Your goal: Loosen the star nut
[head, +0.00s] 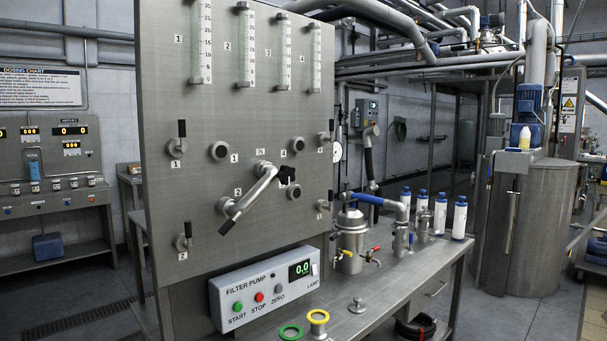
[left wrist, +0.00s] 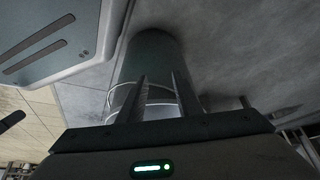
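A black star-shaped nut (head: 287,174) shows in the head view, at the upper right end of a bent metal pipe (head: 250,196) in front of the grey upright panel (head: 200,100). Whether the nut is tight or loose cannot be told. Neither gripper shows in the head view. In the left wrist view my left gripper (left wrist: 156,95) has its two fingers apart, with nothing visibly held between them. A grey cylinder (left wrist: 150,52) shows beyond the fingers. The star nut is not in the left wrist view. My right gripper is not in view.
Several lever valves and round black knobs (head: 220,151) sit on the panel around the pipe. Below stands the filter pump box (head: 265,290). A metal bench (head: 385,290) on the right holds a steel pot (head: 350,238), taps and white bottles (head: 460,217). A large tank (head: 530,225) stands behind.

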